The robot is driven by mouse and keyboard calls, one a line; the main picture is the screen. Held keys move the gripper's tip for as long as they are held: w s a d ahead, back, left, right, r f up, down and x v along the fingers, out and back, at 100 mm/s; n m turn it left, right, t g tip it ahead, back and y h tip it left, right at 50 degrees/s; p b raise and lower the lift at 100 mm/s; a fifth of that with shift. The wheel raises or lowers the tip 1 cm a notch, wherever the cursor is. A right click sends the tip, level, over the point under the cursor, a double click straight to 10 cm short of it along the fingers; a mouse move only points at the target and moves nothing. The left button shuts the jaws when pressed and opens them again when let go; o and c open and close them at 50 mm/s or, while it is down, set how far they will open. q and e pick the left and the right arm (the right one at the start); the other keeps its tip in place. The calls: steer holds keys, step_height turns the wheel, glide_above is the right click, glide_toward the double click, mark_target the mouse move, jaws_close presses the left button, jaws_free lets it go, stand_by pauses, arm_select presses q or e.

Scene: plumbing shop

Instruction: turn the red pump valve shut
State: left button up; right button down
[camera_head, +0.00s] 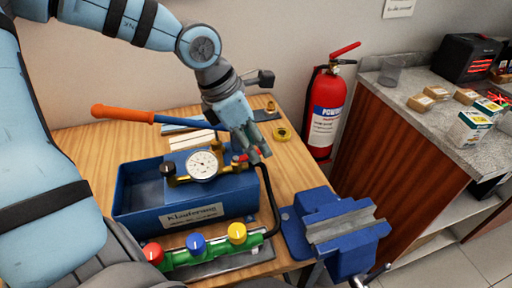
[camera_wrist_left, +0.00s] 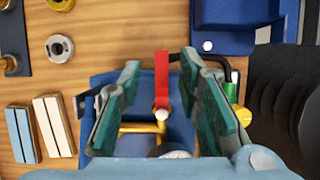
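The blue test pump (camera_head: 190,212) stands on the wooden bench with a round pressure gauge (camera_head: 203,165) on its brass fitting. The red pump valve lever (camera_wrist_left: 161,78) shows in the left wrist view, pointing straight up the picture from a pale round pivot. My left gripper (camera_head: 255,154) reaches down over the pump's right end. Its two teal fingers stand on either side of the red lever, with a gap on each side, so it is open. In the head view the fingers hide most of the lever. My right gripper is not in view.
The pump's orange-ended handle (camera_head: 125,114) sticks out behind the gauge. A blue vise (camera_head: 330,225) is at the bench's right front. A green manifold (camera_head: 210,250) with red, blue and yellow knobs lies in front. A black hose runs close beside the gripper.

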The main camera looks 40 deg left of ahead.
arm_select(q)
steer(key=shift+w+f, duration=0.1)
steer(key=shift+f, duration=0.25)
steer(key=shift+s, duration=0.3)
steer(key=shift+w, duration=0.1)
jaws_close()
